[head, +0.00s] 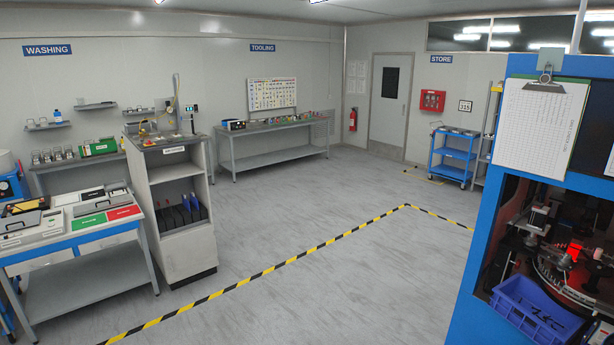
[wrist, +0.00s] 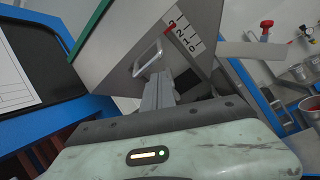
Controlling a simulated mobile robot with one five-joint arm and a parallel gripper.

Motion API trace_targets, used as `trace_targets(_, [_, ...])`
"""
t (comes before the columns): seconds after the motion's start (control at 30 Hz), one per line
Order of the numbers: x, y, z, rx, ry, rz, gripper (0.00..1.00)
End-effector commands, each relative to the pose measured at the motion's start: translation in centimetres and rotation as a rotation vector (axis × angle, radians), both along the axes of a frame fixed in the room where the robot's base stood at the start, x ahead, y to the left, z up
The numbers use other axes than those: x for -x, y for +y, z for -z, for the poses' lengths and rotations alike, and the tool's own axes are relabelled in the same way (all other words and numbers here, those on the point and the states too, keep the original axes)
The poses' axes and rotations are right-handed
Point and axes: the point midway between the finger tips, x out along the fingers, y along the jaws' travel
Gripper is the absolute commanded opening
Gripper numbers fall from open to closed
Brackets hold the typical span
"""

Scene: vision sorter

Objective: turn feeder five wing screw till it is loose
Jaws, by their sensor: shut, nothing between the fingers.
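My gripper (wrist: 158,88) is shut and empty in the lower middle of the wrist view. Its grey fingers point up toward a grey metal housing (wrist: 120,50) with a green upper edge. A bent metal handle (wrist: 147,57) on that housing shows just beyond the fingertips; I cannot tell whether they touch. A white scale (wrist: 184,34) with numbers and a red mark is to the right of the handle. I cannot make out a wing screw or a feeder number. My gripper is not visible in the head view.
In the head view a blue machine (head: 482,250) with a clipboard (head: 540,125) and a blue crate (head: 535,308) stands close at right. The middle floor is clear.

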Motion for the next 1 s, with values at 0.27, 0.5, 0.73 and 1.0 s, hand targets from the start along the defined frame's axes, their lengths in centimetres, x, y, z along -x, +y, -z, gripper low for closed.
trace_targets(0.27, [-0.2, 0.5, -0.6, 0.000, -0.001, 0.001, 0.00])
trace_targets(0.5, [-1.1, 1.2, 0.7, 0.000, 0.000, 0.000, 0.00])
trace_targets(0.73, [-3.1, 2.8, 2.7, 0.000, 0.000, 0.000, 0.00])
trace_targets(1.0, [-3.9, 3.5, 3.1, 0.000, 0.000, 0.000, 0.00])
